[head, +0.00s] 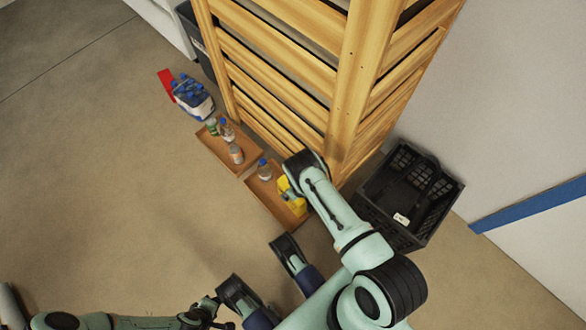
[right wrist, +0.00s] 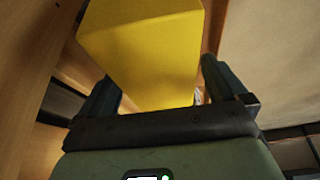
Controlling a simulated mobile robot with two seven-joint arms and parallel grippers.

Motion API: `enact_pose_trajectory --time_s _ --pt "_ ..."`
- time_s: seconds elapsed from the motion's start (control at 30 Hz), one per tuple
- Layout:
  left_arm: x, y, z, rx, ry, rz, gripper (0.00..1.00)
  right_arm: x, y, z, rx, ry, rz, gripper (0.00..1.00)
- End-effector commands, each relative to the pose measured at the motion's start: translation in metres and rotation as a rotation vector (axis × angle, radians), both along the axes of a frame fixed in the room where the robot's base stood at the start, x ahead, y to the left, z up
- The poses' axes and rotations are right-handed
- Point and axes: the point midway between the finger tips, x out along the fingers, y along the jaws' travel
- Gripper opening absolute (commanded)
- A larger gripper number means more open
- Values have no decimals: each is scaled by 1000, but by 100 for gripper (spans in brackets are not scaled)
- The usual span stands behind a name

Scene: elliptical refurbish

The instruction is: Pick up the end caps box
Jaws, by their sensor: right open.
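The yellow box (head: 288,191), which I take for the end caps box, stands in the right cardboard tray (head: 268,200) at the foot of the wooden rack. In the head view my right wrist partly covers it. In the right wrist view the box (right wrist: 145,50) fills the space between the two fingers of my right gripper (right wrist: 158,82). The fingers are open on either side of it; whether they touch it I cannot tell. My left gripper (head: 215,312) is low at the bottom of the head view, far from the tray, its fingers unclear.
A bottle (head: 264,169) stands in the same tray. A second tray (head: 240,163) holds several bottles. A blue-capped bottle pack (head: 192,98) lies beyond. The wooden rack (head: 345,85) rises close behind the trays. A black crate (head: 440,195) stands to the right. Floor on the left is clear.

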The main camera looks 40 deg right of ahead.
Motion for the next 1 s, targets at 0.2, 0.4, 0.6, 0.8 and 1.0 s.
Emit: enact_pose_trajectory --time_s 0.2,0.4,0.6,0.8,1.0 --pt "0 0 -1 0 -1 0 43 0 0 -1 0 0 -1 99" --pt "1 0 -4 0 -1 0 43 0 0 -4 0 0 -1 99" --pt "1 0 -6 0 -1 0 43 0 0 -5 0 -1 0 99" --pt "1 0 -6 0 -1 0 43 0 0 -5 0 -1 0 96" --pt "1 0 -6 0 -1 0 43 0 0 -5 0 -1 0 31"
